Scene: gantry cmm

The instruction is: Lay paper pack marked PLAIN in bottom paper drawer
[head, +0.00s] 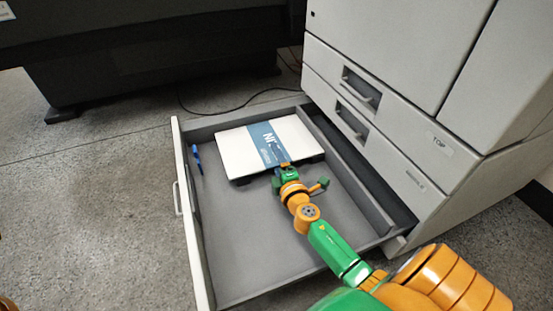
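The paper pack (233,153) is white with a blue band; the letters on the band are only partly readable. It lies flat inside the outline of the open paper drawer (241,284), towards its back end, with a dark shadow along its near edge. I cannot tell whether it rests on the drawer floor or is slightly above it. My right gripper (285,166) is at the pack's near edge, by the blue band, and looks shut on it; the fingertips are small and partly hidden. My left gripper is not in view.
The grey cabinet (385,45) stands right of the drawer, with two closed fronts above it, one labelled TOP. A blue pen-like object (197,158) lies along the drawer's left side. A divider (345,170) runs along the drawer's right side. The drawer's near half is empty.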

